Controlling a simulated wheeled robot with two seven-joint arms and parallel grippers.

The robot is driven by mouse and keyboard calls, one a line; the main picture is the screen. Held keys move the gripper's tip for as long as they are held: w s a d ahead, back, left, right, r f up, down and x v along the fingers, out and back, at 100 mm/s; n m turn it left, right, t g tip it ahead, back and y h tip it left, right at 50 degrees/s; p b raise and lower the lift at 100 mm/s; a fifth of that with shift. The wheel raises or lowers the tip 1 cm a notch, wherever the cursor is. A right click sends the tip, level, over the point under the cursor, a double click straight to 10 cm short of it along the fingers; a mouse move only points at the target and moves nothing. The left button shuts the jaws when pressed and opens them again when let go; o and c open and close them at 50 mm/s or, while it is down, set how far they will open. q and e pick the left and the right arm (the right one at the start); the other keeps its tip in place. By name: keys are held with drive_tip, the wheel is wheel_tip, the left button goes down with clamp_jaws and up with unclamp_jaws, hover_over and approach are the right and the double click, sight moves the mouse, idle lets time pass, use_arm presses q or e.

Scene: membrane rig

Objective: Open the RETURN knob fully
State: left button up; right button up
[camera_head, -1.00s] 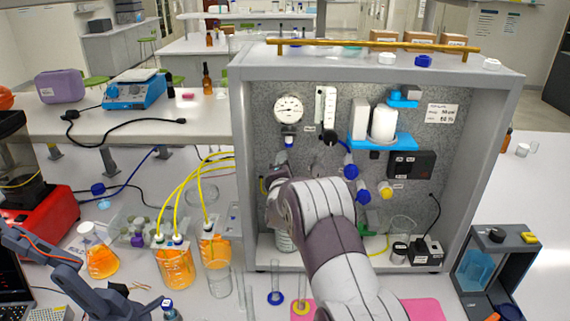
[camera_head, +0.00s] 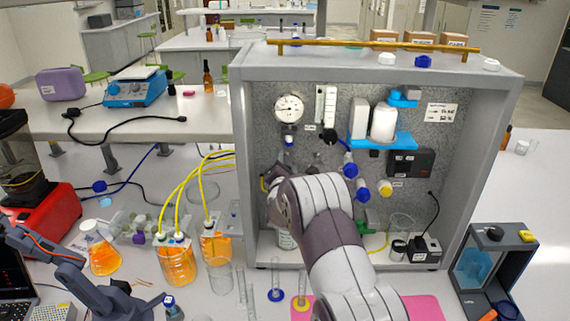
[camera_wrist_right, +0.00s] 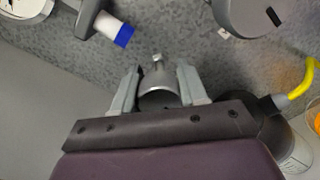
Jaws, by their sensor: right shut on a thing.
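My right gripper (camera_wrist_right: 153,88) has its two fingers on either side of a grey, round metal knob (camera_wrist_right: 157,80) with a small stub on top, and is shut on it. No label shows there, so I cannot read whether it is the RETURN knob. In the head view my white and purple right arm reaches into the lower left of the grey rig (camera_head: 238,150) and hides the gripper and knob. My left gripper is not in view.
The rig panel has a gauge (camera_head: 290,108), blue-ended fittings (camera_head: 350,170) and a yellow-ended fitting (camera_head: 385,188) close to my arm. Yellow tubes (camera_head: 181,190) run from orange-filled beakers (camera_head: 177,262) into the rig's left side. Glassware stands in front.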

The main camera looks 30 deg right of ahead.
drive_tip(key=shift+f, duration=0.25)
drive_tip(key=o, duration=1.1)
drive_tip(key=shift+s, duration=0.1)
drive_tip(key=shift+c, duration=0.2)
drive_tip(key=shift+r, duration=0.2)
drive_tip(key=shift+s+a, duration=0.1)
drive_tip(key=shift+s, duration=0.05)
drive_tip(key=b+v, duration=0.4)
drive_tip(key=v, duration=0.8)
drive_tip(key=shift+s, duration=0.25)
